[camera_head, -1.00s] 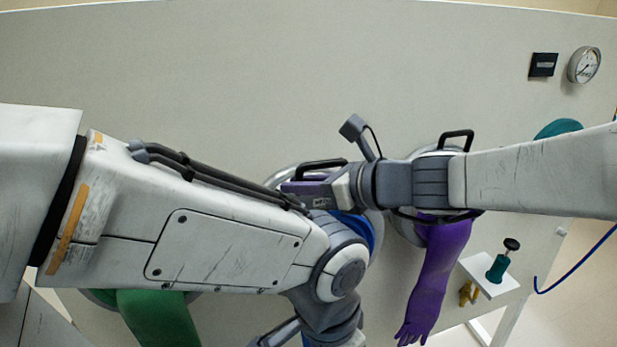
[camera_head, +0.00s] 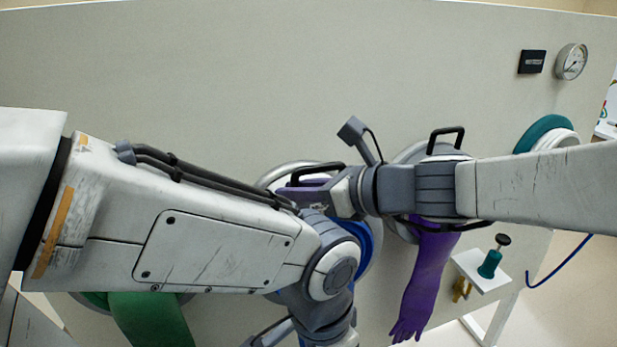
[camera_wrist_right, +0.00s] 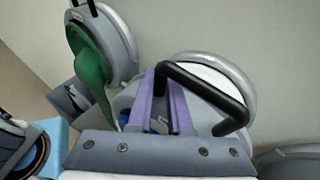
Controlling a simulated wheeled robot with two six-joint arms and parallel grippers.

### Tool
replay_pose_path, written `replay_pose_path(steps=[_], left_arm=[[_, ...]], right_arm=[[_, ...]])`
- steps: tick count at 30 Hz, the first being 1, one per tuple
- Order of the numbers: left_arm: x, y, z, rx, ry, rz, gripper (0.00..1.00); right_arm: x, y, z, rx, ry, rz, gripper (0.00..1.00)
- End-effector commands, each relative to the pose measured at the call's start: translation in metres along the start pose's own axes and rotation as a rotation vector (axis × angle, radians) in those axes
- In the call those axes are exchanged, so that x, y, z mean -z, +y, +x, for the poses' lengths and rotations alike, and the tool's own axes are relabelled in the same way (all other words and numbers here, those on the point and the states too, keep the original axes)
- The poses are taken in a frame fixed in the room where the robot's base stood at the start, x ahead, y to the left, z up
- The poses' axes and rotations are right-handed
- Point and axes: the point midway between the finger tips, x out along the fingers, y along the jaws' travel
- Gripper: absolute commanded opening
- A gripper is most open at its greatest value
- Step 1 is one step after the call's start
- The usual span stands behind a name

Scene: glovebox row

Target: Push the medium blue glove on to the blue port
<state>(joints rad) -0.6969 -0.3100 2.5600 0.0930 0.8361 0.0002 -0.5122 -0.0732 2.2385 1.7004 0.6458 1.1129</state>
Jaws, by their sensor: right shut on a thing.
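The blue port shows as a pale round ring (camera_head: 270,178) behind my arms, with a black handle (camera_head: 312,166) on its upper side. A strip of blue material (camera_head: 364,245), which looks like the blue glove, shows below my right wrist; the rest is hidden by my arms. My right gripper (camera_head: 291,190), with purple fingers, is shut on the left end of the black handle. My left gripper is below the frame.
A purple glove (camera_head: 428,280) hangs from the port on the right. A green glove (camera_head: 150,320) hangs at lower left.

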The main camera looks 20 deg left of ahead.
Motion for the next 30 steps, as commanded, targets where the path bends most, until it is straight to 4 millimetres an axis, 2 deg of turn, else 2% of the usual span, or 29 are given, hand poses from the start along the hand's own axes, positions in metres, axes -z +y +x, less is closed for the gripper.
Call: replay_pose_path(steps=[30], left_arm=[[0.001,0.000,-0.006,0.001,0.001,0.001,0.52]], right_arm=[[0.012,0.034,-0.046,-0.002,-0.001,0.002,0.00]])
